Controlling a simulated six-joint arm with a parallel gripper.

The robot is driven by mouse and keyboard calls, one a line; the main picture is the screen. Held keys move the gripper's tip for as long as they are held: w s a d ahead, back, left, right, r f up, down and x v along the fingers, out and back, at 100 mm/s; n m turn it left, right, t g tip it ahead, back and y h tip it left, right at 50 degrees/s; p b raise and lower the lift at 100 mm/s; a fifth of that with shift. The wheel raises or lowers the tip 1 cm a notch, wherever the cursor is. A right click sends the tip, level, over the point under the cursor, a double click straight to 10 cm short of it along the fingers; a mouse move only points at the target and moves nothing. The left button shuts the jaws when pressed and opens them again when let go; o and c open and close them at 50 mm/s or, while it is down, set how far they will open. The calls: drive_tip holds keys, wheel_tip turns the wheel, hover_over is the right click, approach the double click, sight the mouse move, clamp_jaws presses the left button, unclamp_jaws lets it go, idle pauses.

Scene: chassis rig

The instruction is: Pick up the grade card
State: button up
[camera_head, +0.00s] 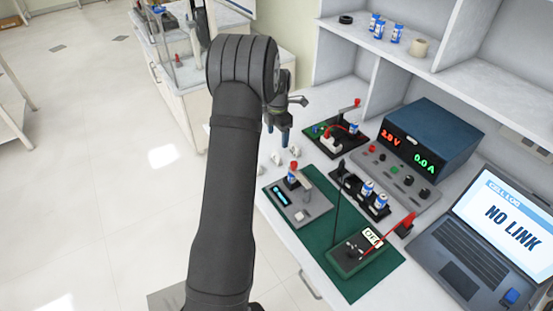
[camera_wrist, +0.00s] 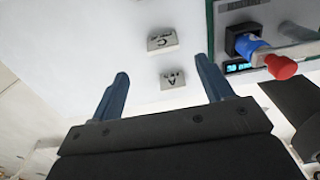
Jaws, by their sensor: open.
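The grade cards are small pale blocks with dark letters on the white bench. In the wrist view one card reads A (camera_wrist: 172,79) and another reads C (camera_wrist: 162,42), both upside down. Small pale pieces, likely these cards, show in the head view (camera_head: 276,158), with letters too small to read. My gripper (camera_head: 278,132) is above the bench's left edge, near the cards. In the wrist view my gripper (camera_wrist: 162,67) is open and empty, its blue fingers spread apart. The A card appears between the fingers and the C card beyond; the height gap is unclear.
A green mat (camera_head: 330,265) holds a grey tester (camera_head: 298,203) with a blue cell and red lever, right of the cards. A black cell holder (camera_head: 360,193), power supply (camera_head: 430,140) and laptop (camera_head: 495,235) reading NO LINK stand farther right. Shelves (camera_head: 440,70) rise behind.

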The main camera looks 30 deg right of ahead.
sight(276, 154)
wheel_tip(276, 154, down, 4)
drive_tip(key=shift+f, duration=0.2)
drive_tip(key=shift+s+a+f, duration=0.1)
drive_tip(key=shift+a+f, duration=0.1)
drive_tip(key=shift+f, duration=1.15)
drive_tip(key=shift+s+a+f, duration=0.1)
drive_tip(key=shift+a+f, duration=0.05)
drive_tip(key=shift+f, duration=1.15)
drive_tip(key=c, duration=1)
drive_tip(key=shift+r, duration=0.15)
drive_tip(key=shift+c, duration=0.2)
